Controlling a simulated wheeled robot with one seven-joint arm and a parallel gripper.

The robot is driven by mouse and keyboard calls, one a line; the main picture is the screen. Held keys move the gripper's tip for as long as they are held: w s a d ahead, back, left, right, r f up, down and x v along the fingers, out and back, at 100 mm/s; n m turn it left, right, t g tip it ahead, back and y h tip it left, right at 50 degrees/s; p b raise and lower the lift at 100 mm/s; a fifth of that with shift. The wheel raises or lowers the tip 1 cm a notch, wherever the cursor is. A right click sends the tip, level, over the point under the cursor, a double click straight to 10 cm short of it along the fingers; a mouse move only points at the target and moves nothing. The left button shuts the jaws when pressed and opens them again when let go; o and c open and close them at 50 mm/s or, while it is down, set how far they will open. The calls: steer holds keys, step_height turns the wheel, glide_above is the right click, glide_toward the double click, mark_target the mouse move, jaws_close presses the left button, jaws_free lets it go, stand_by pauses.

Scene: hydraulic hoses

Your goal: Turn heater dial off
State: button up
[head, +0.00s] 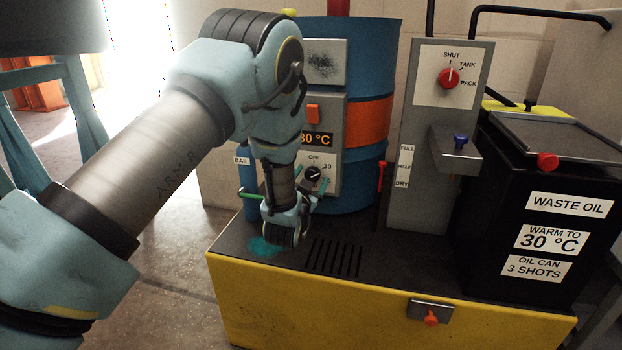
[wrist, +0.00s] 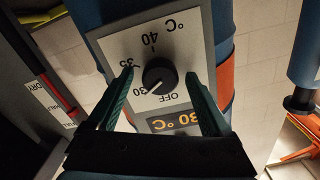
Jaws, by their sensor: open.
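The heater dial (head: 313,173) is a round black knob on a white plate marked OFF and 30, on the grey panel of the blue drum. In the wrist view the dial (wrist: 160,76) appears upside down, with 30, 35 and 40 around it. A pale mark on the knob seems to point near 30. The orange display (head: 316,139) reads 30 °C. My gripper (head: 303,193) is in front of the dial. In the wrist view my gripper (wrist: 158,80) is open, one green finger each side of the knob, with visible gaps. I cannot tell the depth between fingertips and knob.
An orange switch (head: 313,114) sits above the display. A blue bottle (head: 247,185) stands left of the panel. To the right are a grey post with a red selector (head: 449,78) and a black waste oil bin (head: 519,215). The dark deck has a slotted grille (head: 334,258).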

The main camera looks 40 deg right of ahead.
steer(key=shift+c, duration=0.4)
jaws_close()
stand_by(0.4)
steer(key=shift+n, duration=0.4)
steer(key=n+b, duration=0.3)
steer(key=n, duration=0.2)
steer(key=shift+f+b, duration=0.1)
steer(key=shift+b, duration=0.25)
steer(key=n+b, duration=0.2)
steer(key=n, duration=0.4)
steer(key=shift+b, duration=0.35)
